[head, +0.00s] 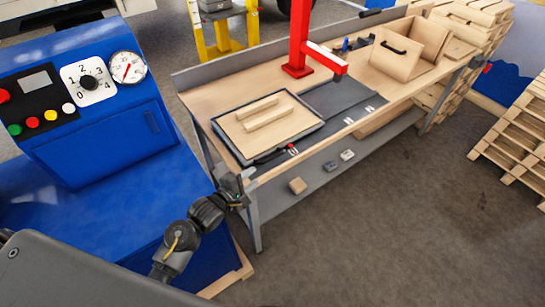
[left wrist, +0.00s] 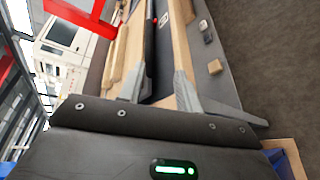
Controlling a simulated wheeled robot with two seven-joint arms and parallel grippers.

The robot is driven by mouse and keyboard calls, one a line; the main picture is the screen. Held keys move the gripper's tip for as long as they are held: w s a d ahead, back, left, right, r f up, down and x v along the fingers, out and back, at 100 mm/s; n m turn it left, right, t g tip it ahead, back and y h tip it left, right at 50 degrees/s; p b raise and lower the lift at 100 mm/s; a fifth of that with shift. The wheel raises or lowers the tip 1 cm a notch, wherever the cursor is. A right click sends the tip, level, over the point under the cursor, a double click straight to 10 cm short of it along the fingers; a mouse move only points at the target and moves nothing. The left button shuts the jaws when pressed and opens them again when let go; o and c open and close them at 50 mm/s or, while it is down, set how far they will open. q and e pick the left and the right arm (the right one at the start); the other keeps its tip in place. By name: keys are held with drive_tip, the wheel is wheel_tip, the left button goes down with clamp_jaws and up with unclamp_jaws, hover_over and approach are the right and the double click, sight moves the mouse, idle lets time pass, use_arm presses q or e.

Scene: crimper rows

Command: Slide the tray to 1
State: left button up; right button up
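The tray (head: 228,137) lies at the left end of the workbench. It has a dark rim and a light wooden board with two pale wooden bars on it. A black handle (head: 270,157) runs along its front side, with a red pointer (head: 291,147) at its right end. White marks (head: 348,121) sit along the bench front; I cannot read them. My left gripper (head: 243,181) is at the bench's front left corner, just short of the handle. In the left wrist view its fingers (left wrist: 157,88) are apart, with nothing visibly held between them. My right gripper is not in view.
A dark flat surface (head: 335,98) lies right of the tray, with a red post (head: 300,40) behind it. A wooden box (head: 400,52) stands farther right. A blue machine (head: 110,160) with dial and gauge is close on the left. Small blocks lie on the lower shelf (head: 325,172).

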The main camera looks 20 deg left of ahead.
sight(273, 156)
use_arm(q)
drive_tip(key=shift+n+t+h, duration=0.4)
drive_tip(key=shift+n, duration=0.4)
drive_tip(key=x, duration=0.4)
drive_tip(key=r+p+x, duration=0.1)
drive_tip(key=x, duration=0.7)
drive_tip(key=shift+w+r+p, duration=0.15)
drive_tip(key=shift+r+p, duration=0.1)
drive_tip(key=shift+p, duration=0.05)
clamp_jaws()
